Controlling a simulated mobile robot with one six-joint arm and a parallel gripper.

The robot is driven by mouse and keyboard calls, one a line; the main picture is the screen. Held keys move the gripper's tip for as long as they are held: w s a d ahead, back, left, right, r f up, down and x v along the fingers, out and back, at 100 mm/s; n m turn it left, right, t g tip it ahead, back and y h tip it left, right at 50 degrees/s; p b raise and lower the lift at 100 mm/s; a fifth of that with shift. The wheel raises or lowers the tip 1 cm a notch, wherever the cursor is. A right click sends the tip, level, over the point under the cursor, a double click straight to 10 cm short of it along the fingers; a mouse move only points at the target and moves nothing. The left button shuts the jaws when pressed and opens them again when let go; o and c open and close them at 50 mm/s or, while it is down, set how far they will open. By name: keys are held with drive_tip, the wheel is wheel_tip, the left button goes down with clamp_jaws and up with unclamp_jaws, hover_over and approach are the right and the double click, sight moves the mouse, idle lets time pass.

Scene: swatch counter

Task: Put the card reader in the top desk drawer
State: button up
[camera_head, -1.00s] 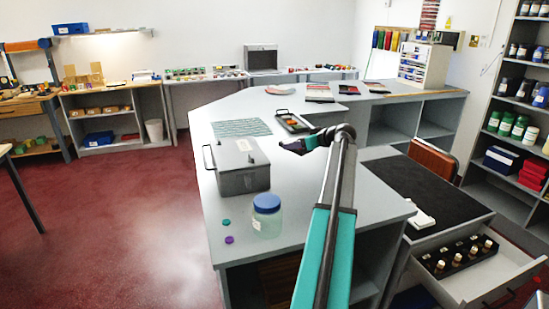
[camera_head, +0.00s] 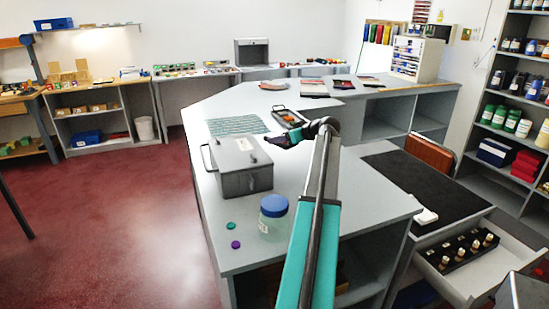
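I see nothing clearly held.
A brown chair (camera_head: 430,152) stands behind the desk. Red floor (camera_head: 120,220) is free at left.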

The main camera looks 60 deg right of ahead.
drive_tip(key=shift+s+d, duration=0.25)
drive_tip(key=shift+f, duration=0.15)
drive_tip(key=p, duration=0.1)
hover_over(283, 165)
drive_tip(key=shift+f, duration=3)
drive_tip(key=shift+f, duration=0.1)
drive_tip(key=shift+f+p, duration=0.7)
drive_tip(key=shift+f, duration=1.05)
drive_tip(key=shift+f, duration=0.15)
drive_tip(key=o, duration=1.2)
drive_tip(key=shift+o, duration=0.2)
drive_tip(key=shift+r, duration=0.2)
